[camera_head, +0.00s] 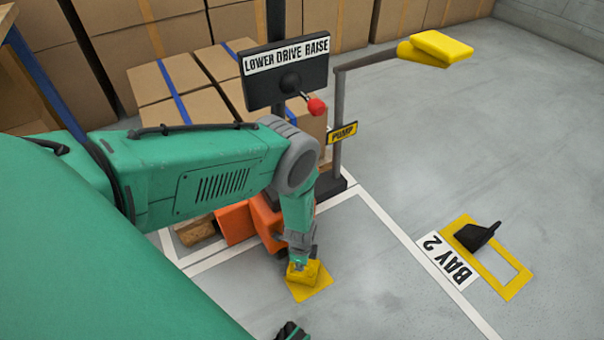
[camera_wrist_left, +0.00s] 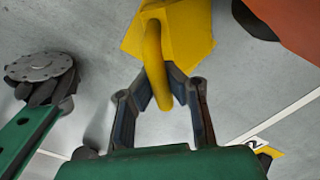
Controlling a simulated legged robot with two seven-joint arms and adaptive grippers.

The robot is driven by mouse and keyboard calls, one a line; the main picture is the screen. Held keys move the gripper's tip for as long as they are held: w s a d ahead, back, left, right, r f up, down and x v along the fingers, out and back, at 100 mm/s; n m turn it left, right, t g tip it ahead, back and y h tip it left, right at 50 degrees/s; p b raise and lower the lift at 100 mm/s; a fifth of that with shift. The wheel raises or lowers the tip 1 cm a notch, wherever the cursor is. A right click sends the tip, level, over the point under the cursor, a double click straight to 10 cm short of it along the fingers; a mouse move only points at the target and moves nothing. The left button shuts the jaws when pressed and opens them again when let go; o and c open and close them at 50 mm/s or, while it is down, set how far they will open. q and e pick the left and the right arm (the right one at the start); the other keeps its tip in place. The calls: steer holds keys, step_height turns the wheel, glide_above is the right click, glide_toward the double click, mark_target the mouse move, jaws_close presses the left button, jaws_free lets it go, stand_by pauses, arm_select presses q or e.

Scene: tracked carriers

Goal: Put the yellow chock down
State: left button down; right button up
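My left gripper (camera_head: 301,262) reaches down onto the chock from above. In the left wrist view its fingers (camera_wrist_left: 163,82) close in on both sides of the handle. Whether the chock's underside touches the floor is hidden. A dark part that looks like my right gripper (camera_head: 291,331) shows at the bottom edge, mostly cut off.
A control panel (camera_head: 286,72) with a red-knobbed lever (camera_head: 316,106) stands behind the orange carrier (camera_head: 237,222). A post with a PUMP sign (camera_head: 342,132) has a yellow-ended arm (camera_head: 440,47). Boxes (camera_head: 166,88) fill the back.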

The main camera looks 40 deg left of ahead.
arm_select(q)
steer(key=shift+f, duration=0.15)
steer(key=c, duration=1.7)
jaws_free()
steer(key=shift+a, duration=0.1)
steer(key=shift+r, duration=0.25)
step_height(320, 180, up, 7)
steer(key=p, duration=0.6)
steer(key=shift+r, duration=0.15)
steer(key=shift+s, duration=0.1)
